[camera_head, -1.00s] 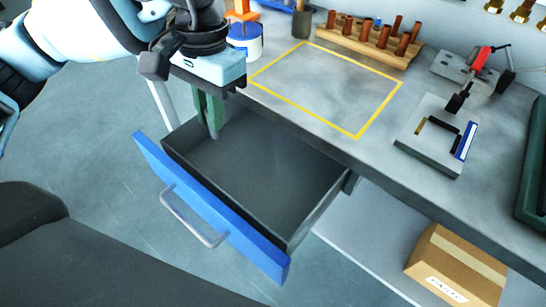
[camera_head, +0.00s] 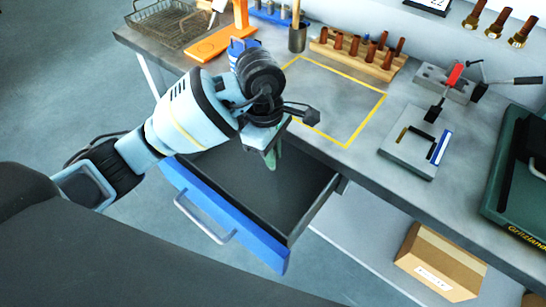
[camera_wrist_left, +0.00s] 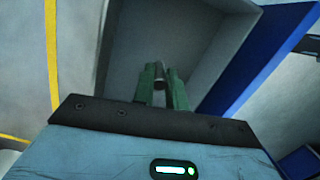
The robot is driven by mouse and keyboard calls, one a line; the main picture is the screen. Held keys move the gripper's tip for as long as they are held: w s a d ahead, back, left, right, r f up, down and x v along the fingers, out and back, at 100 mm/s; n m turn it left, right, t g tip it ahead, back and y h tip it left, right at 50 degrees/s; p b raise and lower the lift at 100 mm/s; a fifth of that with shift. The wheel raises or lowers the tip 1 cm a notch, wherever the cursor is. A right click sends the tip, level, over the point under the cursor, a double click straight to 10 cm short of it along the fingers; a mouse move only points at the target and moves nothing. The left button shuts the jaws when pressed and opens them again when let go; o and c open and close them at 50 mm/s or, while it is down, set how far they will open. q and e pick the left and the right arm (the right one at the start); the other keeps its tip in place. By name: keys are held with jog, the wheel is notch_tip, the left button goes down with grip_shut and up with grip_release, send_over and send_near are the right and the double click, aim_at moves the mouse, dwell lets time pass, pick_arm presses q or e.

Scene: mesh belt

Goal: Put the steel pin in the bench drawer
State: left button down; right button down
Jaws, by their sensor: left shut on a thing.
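The bench drawer (camera_head: 275,194) is pulled open, with a blue front and a grey handle. Its inside looks empty where I can see it. My left gripper (camera_head: 273,160) is above the drawer, near its back edge by the bench, pointing down. In the left wrist view its green fingers (camera_wrist_left: 160,88) are shut on a small grey piece, the steel pin (camera_wrist_left: 159,84), of which only the end shows between the fingertips. The drawer's grey inside (camera_wrist_left: 205,50) lies beyond them. The pin cannot be made out in the head view. My right gripper is not in view.
The bench top holds a yellow-outlined area (camera_head: 381,101), a wooden rack (camera_head: 358,56) of brown pegs, a toggle clamp (camera_head: 447,82), a grey fixture (camera_head: 414,150) and a green case (camera_head: 510,190). A cardboard box (camera_head: 440,262) sits on the shelf below.

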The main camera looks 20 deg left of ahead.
pick_arm(q)
jog(key=shift+f+n, duration=0.1)
jog(key=shift+n, duration=0.2)
send_over(273, 191)
jog(key=shift+f, duration=5)
jog(key=shift+f, duration=0.2)
jog(key=c, duration=1.4)
grip_release()
notch_tip(273, 191, up, 12)
jog(key=a, duration=0.1)
jog(key=shift+a+r, duration=0.15)
jog(key=shift+a, duration=0.1)
jog(key=shift+w, duration=0.1)
